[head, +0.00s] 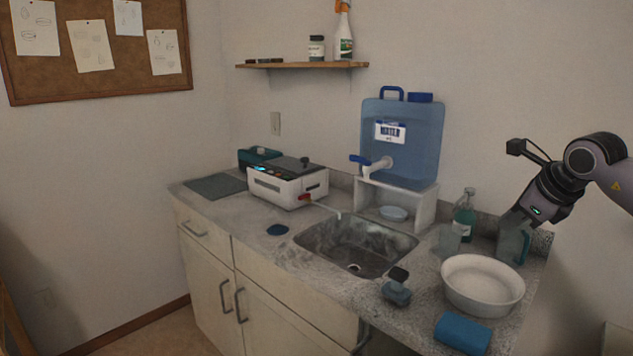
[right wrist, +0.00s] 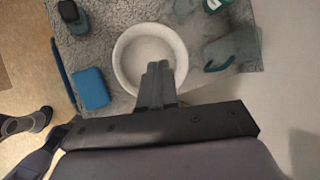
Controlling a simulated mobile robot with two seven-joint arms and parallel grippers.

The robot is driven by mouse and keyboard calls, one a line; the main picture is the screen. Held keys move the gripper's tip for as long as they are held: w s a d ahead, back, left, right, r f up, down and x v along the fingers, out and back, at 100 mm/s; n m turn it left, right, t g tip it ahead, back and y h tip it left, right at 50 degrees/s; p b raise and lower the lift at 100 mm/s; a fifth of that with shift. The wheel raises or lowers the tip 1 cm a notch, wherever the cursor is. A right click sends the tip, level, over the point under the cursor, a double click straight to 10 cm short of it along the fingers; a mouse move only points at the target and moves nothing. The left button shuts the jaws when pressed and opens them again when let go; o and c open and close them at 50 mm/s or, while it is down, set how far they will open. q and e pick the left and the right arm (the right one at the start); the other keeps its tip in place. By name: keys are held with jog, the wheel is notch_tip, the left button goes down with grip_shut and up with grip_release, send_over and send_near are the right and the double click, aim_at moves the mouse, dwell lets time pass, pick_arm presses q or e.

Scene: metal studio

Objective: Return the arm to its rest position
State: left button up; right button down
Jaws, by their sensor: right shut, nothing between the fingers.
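My right gripper (head: 515,217) is at the right side of the head view, held above the right end of the counter near a blue-grey pitcher (head: 513,243). In the right wrist view its fingers (right wrist: 158,70) are together and empty, and they overlap the white bowl (right wrist: 133,50) from above. I cannot tell the exact height over the bowl. The pitcher also shows in the right wrist view (right wrist: 218,52), to the right of the fingers and apart from them. My left gripper is in neither view.
On the counter (head: 400,325) are the white bowl (head: 483,287), a blue sponge or cloth (head: 462,333), a dark-topped stamp-like item (head: 397,287), a green bottle (head: 465,213) and a sink (head: 356,248). A blue water tank (head: 408,140) stands on a white stand behind.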

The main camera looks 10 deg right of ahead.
jog(key=w+a+f+y, duration=0.2)
jog(key=a+f+y, duration=0.3)
jog(key=a, duration=0.4)
jog(key=s+a+f+m+y, duration=0.3)
jog(key=a, duration=0.5)
jog(key=s+a+f+m+y, duration=0.2)
jog(key=s+a+f+y, duration=0.15)
jog(key=a, duration=0.35)
jog(key=s+a+f+m+y, duration=0.2)
jog(key=a+f+m+y, duration=0.15)
jog(key=a, duration=0.45)
jog(key=s+d+f+m+t+h, duration=0.1)
jog(key=s+d+f+m+h, duration=0.2)
jog(key=s+f+m, duration=0.4)
jog(key=s+d+f+m+t+h, duration=0.1)
jog(key=s+f+m+h, duration=0.5)
jog(key=m, duration=0.8)
jog(key=s+d+f+m+t+h, duration=0.1)
jog(key=s+d+f+m+h, duration=0.3)
jog(key=s+f+m, duration=0.4)
notch_tip(320, 180, down, 3)
jog(key=m, duration=0.3)
jog(key=shift+s+d+f, duration=0.2)
jog(key=shift+d, duration=0.15)
jog(key=shift+m, duration=0.25)
jog(key=shift+d+h, duration=0.1)
jog(key=shift+h, duration=0.2)
